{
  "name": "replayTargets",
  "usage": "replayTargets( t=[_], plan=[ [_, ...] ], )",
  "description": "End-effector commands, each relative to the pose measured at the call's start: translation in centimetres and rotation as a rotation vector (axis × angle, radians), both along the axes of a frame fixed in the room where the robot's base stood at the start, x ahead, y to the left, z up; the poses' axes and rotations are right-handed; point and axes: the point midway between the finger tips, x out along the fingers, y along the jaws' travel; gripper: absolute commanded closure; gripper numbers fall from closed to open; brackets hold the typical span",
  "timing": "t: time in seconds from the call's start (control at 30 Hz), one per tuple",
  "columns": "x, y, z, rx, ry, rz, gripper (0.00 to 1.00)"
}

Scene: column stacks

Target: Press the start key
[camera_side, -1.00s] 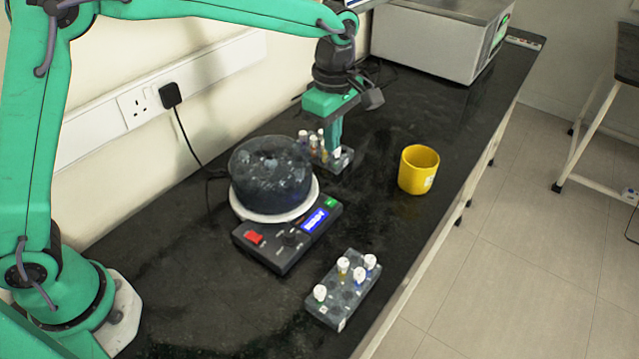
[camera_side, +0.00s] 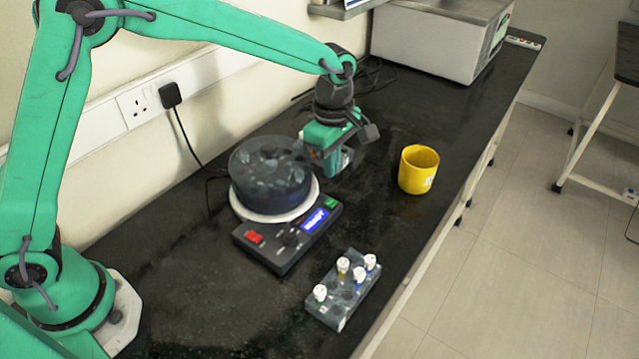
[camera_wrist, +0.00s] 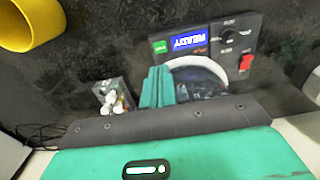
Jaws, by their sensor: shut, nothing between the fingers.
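The start key looks to be the green key (camera_side: 331,203) at the right end of the control panel (camera_side: 289,238), beside a lit blue display. In the wrist view the green key (camera_wrist: 159,47) shows clear of the fingers, and the display (camera_wrist: 190,41) reads READY, upside down. My gripper (camera_side: 332,168) is shut and empty, pointing down behind the panel, beyond the green key. In the wrist view its fingertips (camera_wrist: 157,72) are together, just below the key in the picture. I see no contact with the key.
A dark round drum (camera_side: 270,178) on a white base adjoins the panel, which also has a red switch (camera_side: 254,237) and a knob. A vial rack (camera_wrist: 116,97) stands close beside my gripper. Another rack (camera_side: 344,290) stands in front, and a yellow cup (camera_side: 418,170) to the right.

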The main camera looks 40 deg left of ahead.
Motion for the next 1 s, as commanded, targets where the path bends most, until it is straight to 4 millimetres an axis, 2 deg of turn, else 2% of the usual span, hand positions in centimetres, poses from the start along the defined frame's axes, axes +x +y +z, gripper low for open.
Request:
replayTargets(
  t=[0.2, 0.5, 0.7, 1.0],
  plan=[
    [-0.1, 0.0, -3.6, 0.002, 0.004, 0.000, 1.00],
    [0.0, 0.0, -6.9, 0.000, 0.001, 0.000, 1.00],
    [0.0, 0.0, -7.7, 0.000, 0.001, 0.000, 1.00],
    [0.0, 0.0, -7.8, 0.000, 0.000, 0.000, 1.00]
  ],
)
